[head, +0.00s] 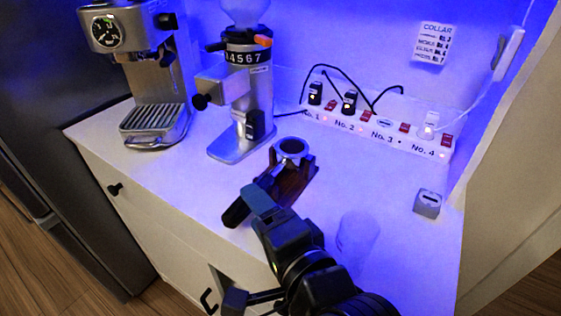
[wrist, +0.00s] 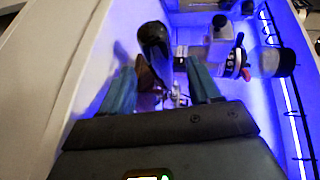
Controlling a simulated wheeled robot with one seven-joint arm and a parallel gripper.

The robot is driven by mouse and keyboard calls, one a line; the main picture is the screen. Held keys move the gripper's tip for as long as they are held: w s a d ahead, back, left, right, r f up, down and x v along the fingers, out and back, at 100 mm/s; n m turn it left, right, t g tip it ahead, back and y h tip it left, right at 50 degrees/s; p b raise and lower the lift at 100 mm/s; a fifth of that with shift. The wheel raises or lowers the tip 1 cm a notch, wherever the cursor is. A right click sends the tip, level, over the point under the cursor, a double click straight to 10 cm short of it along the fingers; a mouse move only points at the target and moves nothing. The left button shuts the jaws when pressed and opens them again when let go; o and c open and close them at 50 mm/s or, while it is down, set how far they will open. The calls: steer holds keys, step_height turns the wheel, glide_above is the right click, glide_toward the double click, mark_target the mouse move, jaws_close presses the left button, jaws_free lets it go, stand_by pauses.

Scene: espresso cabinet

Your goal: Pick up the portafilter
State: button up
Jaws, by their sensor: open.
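The portafilter has a round metal basket (head: 291,148) and a black handle (head: 236,212). It rests on a brown wooden stand (head: 298,184) on the white counter, handle pointing toward the front edge. My gripper (head: 260,196) is above the handle side of the portafilter and hides part of it in the head view. In the wrist view my gripper (wrist: 160,68) is open, its two blue-green fingers apart. The black handle (wrist: 153,44) shows beyond and between the fingertips, with the brown stand (wrist: 147,78) below it. I cannot tell whether a finger touches it.
A grinder (head: 245,100) and an espresso machine (head: 150,75) stand behind and to the left. A power strip (head: 375,128) with cables lies along the back. A translucent cup (head: 357,240) stands close right of my arm, and a small grey box (head: 427,204) farther right.

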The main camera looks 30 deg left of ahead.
steer(key=shift+x, duration=1.9)
steer(key=shift+s, duration=0.1)
steer(key=shift+c, duration=0.3)
jaws_close()
steer(key=shift+r, duration=0.1)
